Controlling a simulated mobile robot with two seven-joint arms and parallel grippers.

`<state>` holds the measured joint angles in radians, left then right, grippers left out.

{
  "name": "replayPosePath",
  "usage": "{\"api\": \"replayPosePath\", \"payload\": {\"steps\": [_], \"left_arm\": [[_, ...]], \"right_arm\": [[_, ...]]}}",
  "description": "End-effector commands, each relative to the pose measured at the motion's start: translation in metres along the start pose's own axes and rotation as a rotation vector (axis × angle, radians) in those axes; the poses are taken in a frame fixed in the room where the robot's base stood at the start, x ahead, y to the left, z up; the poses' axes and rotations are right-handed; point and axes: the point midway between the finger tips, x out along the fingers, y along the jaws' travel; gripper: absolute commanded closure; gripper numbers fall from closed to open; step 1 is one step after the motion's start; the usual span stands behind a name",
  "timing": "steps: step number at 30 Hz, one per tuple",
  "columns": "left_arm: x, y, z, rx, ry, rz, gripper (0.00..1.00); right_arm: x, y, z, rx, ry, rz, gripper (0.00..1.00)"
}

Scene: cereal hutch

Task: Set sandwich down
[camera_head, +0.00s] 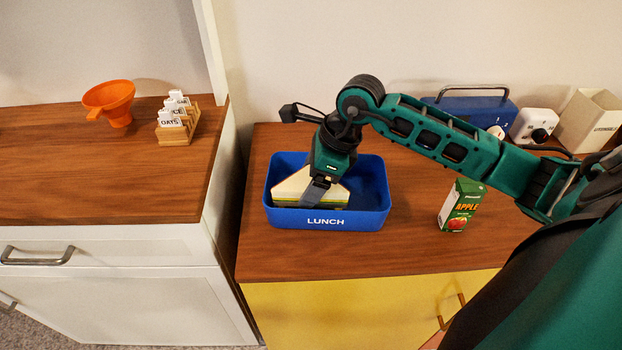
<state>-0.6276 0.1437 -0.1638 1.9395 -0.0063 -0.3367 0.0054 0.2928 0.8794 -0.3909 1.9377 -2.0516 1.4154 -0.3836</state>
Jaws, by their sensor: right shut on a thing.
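A triangular sandwich (292,189) with pale bread and a dark lower layer is inside the left part of the blue lunch box (326,222), whose front reads LUNCH. My right gripper (316,187) points down into the box and is shut on the sandwich. The gripper hides part of the sandwich, and I cannot tell whether its underside touches the box floor. The right side of the box looks empty. My left gripper is not in view.
An apple juice carton (460,206) stands right of the box. A blue case (470,108), a white socket-like device (533,126) and a cream holder (588,120) stand behind. On the left counter are an orange funnel (111,101) and a label rack (177,130). A gap separates the counters.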

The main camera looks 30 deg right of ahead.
Motion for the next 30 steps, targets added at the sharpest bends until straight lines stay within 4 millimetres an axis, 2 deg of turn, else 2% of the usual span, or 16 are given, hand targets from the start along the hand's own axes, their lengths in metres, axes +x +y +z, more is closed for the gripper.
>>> {"api": "replayPosePath", "payload": {"steps": [20,21,23,30], "left_arm": [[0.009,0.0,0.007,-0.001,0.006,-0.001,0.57],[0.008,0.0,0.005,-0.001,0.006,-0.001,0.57],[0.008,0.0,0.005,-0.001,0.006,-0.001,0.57],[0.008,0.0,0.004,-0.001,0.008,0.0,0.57]], "right_arm": [[0.013,-0.001,-0.005,0.0,-0.002,-0.002,0.28],[0.011,0.0,-0.004,0.0,-0.001,-0.002,0.17],[0.011,0.0,-0.004,0.0,-0.001,-0.001,0.11],[0.011,0.0,-0.004,0.0,-0.001,-0.001,0.1]]}}
